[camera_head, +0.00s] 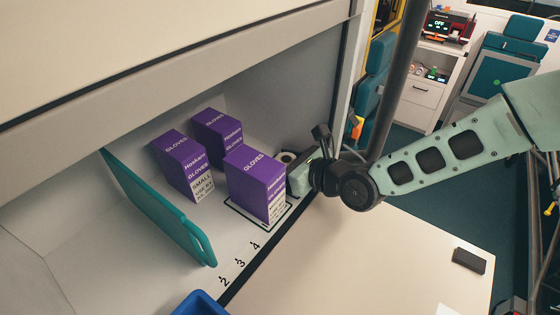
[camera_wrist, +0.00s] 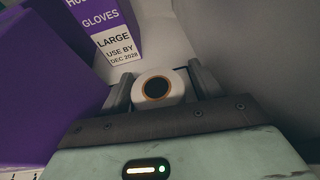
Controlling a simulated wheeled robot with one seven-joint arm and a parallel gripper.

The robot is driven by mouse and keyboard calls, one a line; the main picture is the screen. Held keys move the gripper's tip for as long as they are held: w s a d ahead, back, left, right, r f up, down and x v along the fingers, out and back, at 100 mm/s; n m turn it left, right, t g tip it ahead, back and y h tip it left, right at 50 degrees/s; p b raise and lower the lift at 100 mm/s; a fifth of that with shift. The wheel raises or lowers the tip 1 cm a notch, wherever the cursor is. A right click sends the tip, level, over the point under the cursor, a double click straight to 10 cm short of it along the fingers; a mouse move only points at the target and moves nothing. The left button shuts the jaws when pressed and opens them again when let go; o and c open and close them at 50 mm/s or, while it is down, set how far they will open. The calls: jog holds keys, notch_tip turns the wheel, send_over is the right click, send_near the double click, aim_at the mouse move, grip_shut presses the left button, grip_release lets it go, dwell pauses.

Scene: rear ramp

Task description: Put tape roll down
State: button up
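The tape roll (camera_wrist: 158,90) is white with a brown-rimmed dark core. In the wrist view it sits between the two fingers of my gripper (camera_wrist: 160,88), its sides meeting both of them. In the head view only a small part of the roll (camera_head: 287,157) shows past my gripper (camera_head: 300,172), at the right end of the shelf. My gripper is in the shelf, just right of the nearest purple glove box. Whether the roll touches the shelf floor is hidden.
Purple glove boxes (camera_head: 256,182) (camera_head: 184,165) (camera_head: 216,134) stand on the shelf (camera_head: 225,222). A teal divider (camera_head: 160,205) stands left of them. A blue bin (camera_head: 200,304) is at the bottom. The shelf's right wall (camera_wrist: 243,45) is close. The pale counter (camera_head: 370,260) in front is mostly clear, with a dark block (camera_head: 469,261).

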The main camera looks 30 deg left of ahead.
jog(key=shift+r, duration=0.15)
jog(key=shift+d, duration=0.15)
jog(key=b+v, duration=0.3)
jog(key=v, duration=0.7)
jog(key=shift+d+b, duration=0.25)
jog(key=shift+b, duration=0.1)
jog(key=shift+s+d+r, duration=0.15)
jog(key=shift+d+r, duration=0.15)
jog(key=shift+d, duration=0.25)
